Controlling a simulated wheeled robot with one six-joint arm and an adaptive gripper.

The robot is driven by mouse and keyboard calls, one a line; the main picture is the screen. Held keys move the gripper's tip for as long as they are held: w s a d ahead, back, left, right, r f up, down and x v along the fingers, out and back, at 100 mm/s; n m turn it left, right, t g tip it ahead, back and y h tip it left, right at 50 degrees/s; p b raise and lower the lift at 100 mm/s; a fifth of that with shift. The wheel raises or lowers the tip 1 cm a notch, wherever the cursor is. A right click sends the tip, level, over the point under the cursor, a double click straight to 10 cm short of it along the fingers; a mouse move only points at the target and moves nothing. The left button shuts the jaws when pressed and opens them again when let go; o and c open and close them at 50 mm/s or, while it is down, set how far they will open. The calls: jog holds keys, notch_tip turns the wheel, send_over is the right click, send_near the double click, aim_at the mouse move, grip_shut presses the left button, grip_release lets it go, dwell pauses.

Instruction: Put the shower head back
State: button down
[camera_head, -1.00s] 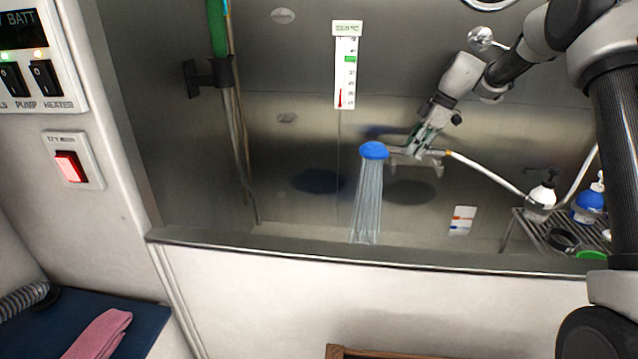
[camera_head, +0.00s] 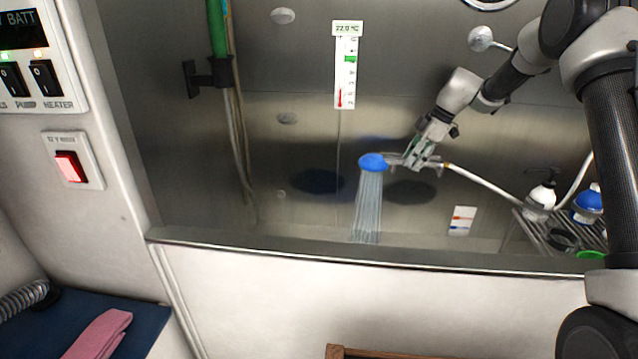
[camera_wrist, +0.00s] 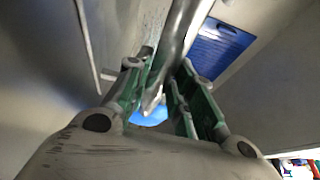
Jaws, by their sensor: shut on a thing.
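The shower head (camera_head: 373,161) has a blue round face and a pale handle, with a white hose (camera_head: 485,184) running off to the right. Water streams straight down from it into the tub. My gripper (camera_head: 421,160) is shut on the handle and holds the shower head up inside the steel tub, apart from the back wall. In the wrist view the grey handle passes between my green-padded fingers (camera_wrist: 158,95), and a bit of the blue head (camera_wrist: 150,116) shows beyond. A round metal knob-like fitting (camera_head: 480,38) is on the back wall; I cannot tell if it is the holder.
A wire rack (camera_head: 545,240) with a white pump bottle (camera_head: 541,196) and a blue bottle (camera_head: 588,205) stands at the right. A black clamp (camera_head: 212,74) holds a green tube on the left wall. The tub's front rim (camera_head: 350,257) crosses below. The tub's middle is open.

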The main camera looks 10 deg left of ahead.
jog(key=c, duration=1.1)
grip_release()
jog(key=shift+c, duration=0.2)
jog(key=shift+d+f, duration=0.1)
jog(key=v, duration=0.7)
jog(key=shift+d+r, duration=0.1)
jog(key=shift+r, duration=0.15)
